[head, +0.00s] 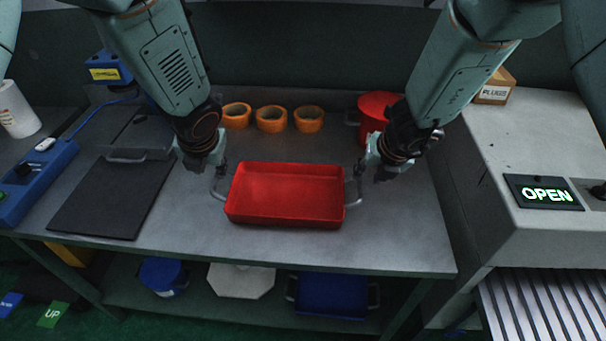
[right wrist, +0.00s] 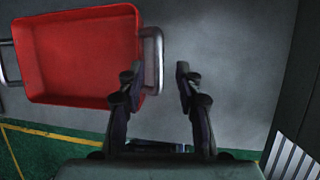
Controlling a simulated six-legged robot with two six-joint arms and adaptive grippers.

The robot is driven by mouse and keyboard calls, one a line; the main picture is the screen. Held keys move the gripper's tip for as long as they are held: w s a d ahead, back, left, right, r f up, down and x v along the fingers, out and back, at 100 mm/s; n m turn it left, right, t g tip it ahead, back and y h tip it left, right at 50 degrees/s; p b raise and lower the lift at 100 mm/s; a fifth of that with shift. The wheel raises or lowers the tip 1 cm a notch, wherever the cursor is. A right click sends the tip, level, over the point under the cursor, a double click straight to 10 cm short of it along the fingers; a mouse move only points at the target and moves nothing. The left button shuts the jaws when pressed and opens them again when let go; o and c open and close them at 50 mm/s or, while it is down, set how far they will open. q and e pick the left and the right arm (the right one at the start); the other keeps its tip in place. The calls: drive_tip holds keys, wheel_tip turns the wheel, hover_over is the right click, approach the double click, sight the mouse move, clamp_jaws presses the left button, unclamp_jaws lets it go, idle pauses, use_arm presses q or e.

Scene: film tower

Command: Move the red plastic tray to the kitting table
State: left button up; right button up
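The red plastic tray (head: 287,195) lies flat on the grey table, with a metal handle at each short side. My left gripper (head: 208,170) is at the left handle (head: 216,188), its fingers spread apart. My right gripper (head: 370,172) is at the right handle (head: 355,190). In the right wrist view the right gripper (right wrist: 158,75) is open, with the tray's handle (right wrist: 152,60) between its fingers, nearer the left finger. The tray (right wrist: 78,60) fills the upper left there. Which table is the kitting table I cannot tell.
Several orange rings (head: 271,119) and a red pot (head: 376,112) stand behind the tray. A dark flat panel (head: 115,195) lies to the left. A blue bin (head: 330,296) is on the shelf below. A console with an OPEN sign (head: 543,192) stands at right.

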drive_tip(key=v, duration=0.5)
drive_tip(key=shift+s+r, duration=0.1)
idle(0.4)
